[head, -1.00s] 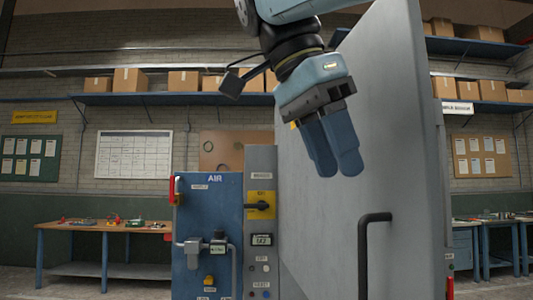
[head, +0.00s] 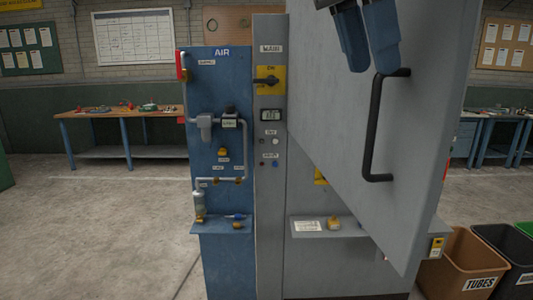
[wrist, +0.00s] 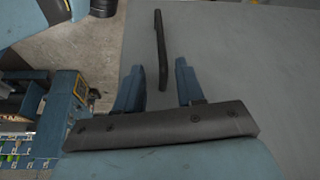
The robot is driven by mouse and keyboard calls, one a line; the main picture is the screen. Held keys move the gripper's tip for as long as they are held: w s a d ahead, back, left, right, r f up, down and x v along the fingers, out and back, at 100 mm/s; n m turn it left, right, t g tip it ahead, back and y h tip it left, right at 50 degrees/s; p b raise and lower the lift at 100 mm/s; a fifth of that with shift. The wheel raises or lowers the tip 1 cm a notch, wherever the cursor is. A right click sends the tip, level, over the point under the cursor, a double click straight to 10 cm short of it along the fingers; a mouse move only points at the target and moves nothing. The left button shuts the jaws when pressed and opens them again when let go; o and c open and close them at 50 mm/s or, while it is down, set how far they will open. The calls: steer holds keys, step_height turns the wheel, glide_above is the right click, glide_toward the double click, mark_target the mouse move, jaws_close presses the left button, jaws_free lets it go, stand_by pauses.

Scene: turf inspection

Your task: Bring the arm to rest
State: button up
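My gripper (head: 370,66) hangs at the top of the head view, with its two blue fingers pointing down in front of the grey door panel (head: 345,130). The wrist view shows the fingers (wrist: 157,70) apart with nothing between them, so it is open and empty. The black bar handle (head: 372,130) of the panel is just below and right of the fingertips in the head view. In the wrist view the handle (wrist: 160,45) lies beyond the fingers. Whether the fingers touch the panel cannot be told. Most of my arm is out of view.
A blue air panel (head: 215,100) with pipes and a grey column with a yellow switch (head: 269,80) stand left of the door. A small shelf (head: 350,230) sits below. Bins (head: 455,265) stand at right. A workbench (head: 110,114) is behind. Floor at left is clear.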

steer(key=x, duration=0.8)
